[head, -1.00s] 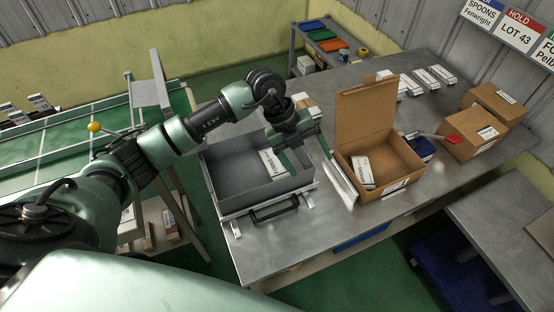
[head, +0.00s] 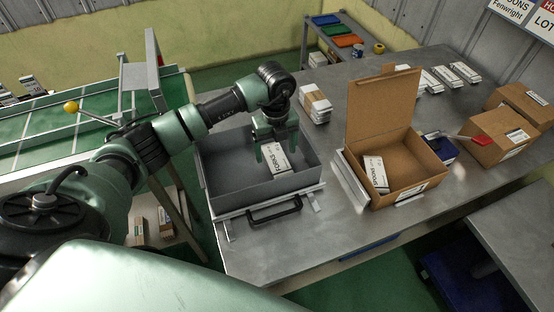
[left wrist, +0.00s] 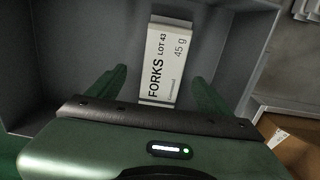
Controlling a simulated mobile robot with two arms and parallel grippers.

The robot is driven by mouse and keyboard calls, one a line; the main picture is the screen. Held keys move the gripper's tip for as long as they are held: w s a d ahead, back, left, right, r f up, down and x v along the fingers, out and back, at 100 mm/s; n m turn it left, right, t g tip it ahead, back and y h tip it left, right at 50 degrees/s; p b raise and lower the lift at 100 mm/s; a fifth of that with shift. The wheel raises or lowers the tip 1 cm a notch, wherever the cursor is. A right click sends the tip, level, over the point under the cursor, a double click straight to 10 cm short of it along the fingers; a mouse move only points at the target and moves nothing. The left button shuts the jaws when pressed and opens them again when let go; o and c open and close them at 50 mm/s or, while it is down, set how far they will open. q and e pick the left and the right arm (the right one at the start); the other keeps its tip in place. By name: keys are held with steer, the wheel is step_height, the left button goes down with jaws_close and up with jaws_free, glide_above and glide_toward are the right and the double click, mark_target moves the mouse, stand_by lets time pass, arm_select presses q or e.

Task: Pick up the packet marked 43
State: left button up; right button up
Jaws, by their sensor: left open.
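A white packet (left wrist: 166,60) printed "FORKS LOT 43 45 g" lies in the grey tray (left wrist: 75,60) in the left wrist view. In the head view the packet (head: 272,158) lies toward the right side of the grey tray (head: 222,196). My left gripper (head: 274,158) is over the tray at the packet, fingers pointing down. In the left wrist view its two green fingers (left wrist: 158,85) are apart, one on either side of the packet's near end. I cannot tell how far the fingers are above the tray floor. My right gripper does not show.
An open cardboard box (head: 410,178) with a white packet (head: 376,174) inside stands right of the tray. White packets (head: 315,104) are stacked behind the tray. Closed cartons (head: 494,135) stand at the right. The front of the metal table (head: 300,240) is clear.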

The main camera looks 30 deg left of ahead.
mark_target(277, 159)
arm_select(q)
steer(key=shift+w+d+f, duration=0.1)
steer(key=shift+w+f, duration=0.05)
steer(key=shift+f, duration=1.65)
steer(key=c, duration=1.5)
steer(key=shift+o, duration=0.2)
steer(key=shift+r, duration=0.1)
